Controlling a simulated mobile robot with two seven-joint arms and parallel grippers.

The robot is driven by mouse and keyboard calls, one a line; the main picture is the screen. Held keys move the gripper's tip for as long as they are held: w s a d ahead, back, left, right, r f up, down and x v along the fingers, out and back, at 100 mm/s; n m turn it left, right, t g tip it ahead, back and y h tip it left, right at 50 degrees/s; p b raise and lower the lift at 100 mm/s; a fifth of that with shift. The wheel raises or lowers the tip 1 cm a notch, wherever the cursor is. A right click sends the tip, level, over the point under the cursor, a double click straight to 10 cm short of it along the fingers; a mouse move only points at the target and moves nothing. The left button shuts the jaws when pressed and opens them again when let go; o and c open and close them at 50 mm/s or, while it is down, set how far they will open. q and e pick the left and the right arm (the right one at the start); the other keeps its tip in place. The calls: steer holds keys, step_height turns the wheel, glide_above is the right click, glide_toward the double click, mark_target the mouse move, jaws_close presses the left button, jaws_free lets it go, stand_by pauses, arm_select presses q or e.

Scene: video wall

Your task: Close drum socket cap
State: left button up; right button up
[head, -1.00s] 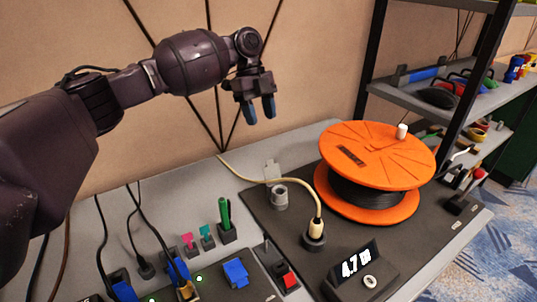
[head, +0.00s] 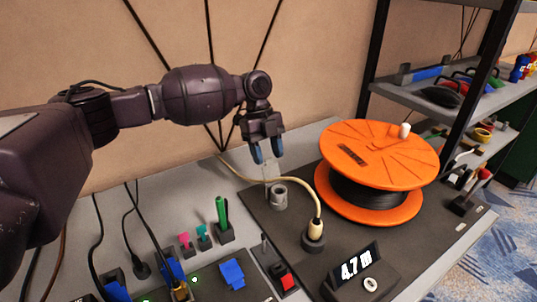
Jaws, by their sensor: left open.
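The grey drum socket (head: 278,196) stands on the dark board to the left of the orange cable drum (head: 378,155). In the earlier frame its pale cap stands raised behind it; now only a small pale part of the cap (head: 268,169) shows, partly hidden by my gripper's fingers. My left gripper (head: 267,152) is open and empty, with its two blue fingertips pointing down, above and just behind the socket. I cannot tell from this view whether a finger touches the cap. My right gripper is not in view.
A cream cable with a plug (head: 315,230) stands in a socket in front of the drum. A display reading 4.7 m (head: 358,270) is at the front. A green-handled tool (head: 222,214) and coloured connectors stand left. Shelves (head: 440,100) rise at the right.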

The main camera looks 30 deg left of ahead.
arm_select(q)
steer(key=shift+f, duration=0.25)
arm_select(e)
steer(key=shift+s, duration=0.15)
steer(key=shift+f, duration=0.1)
arm_select(q)
steer(key=shift+c, duration=0.5)
